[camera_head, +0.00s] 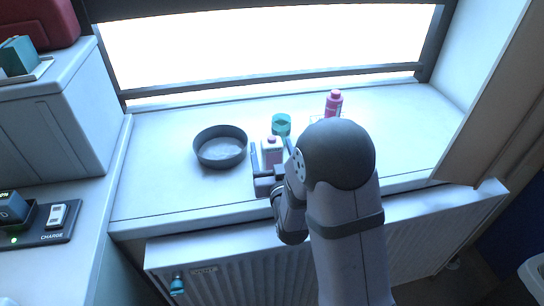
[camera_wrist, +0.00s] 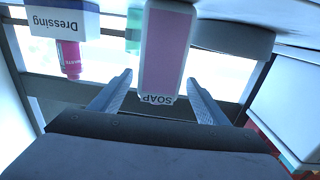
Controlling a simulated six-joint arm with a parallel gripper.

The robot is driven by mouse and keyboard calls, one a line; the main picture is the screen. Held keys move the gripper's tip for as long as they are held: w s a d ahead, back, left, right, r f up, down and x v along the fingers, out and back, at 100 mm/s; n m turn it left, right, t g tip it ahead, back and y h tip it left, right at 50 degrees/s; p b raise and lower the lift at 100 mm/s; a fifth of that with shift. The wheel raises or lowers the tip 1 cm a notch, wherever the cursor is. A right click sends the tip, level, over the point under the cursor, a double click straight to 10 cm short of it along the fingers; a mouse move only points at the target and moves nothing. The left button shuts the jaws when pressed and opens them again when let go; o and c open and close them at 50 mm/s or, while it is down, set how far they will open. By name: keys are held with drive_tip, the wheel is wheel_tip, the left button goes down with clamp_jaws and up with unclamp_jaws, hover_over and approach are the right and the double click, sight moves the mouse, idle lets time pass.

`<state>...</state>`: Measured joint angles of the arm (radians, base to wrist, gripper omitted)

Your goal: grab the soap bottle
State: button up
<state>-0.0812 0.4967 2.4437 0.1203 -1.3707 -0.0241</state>
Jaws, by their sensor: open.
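My gripper (camera_head: 271,145) is open, with one finger on either side of the bottle in the head view. In the wrist view my gripper (camera_wrist: 160,77) has the bottle's labelled face between its fingertips, with gaps visible on both sides. I cannot tell how deep the bottle sits between the fingers.
A dark round pan (camera_head: 220,147) sits left of the bottle. A teal cup (camera_head: 281,125) stands close behind it. A pink bottle (camera_head: 333,103) stands farther back right. A Dressing box (camera_wrist: 62,20) shows in the wrist view. The sill (camera_head: 155,180) is clear at left.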

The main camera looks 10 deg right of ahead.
drive_tip(key=shift+w+d+f+p, duration=0.15)
drive_tip(key=shift+w+p, duration=0.85)
drive_tip(key=shift+w, duration=1.6)
drive_tip(key=c, duration=1.4)
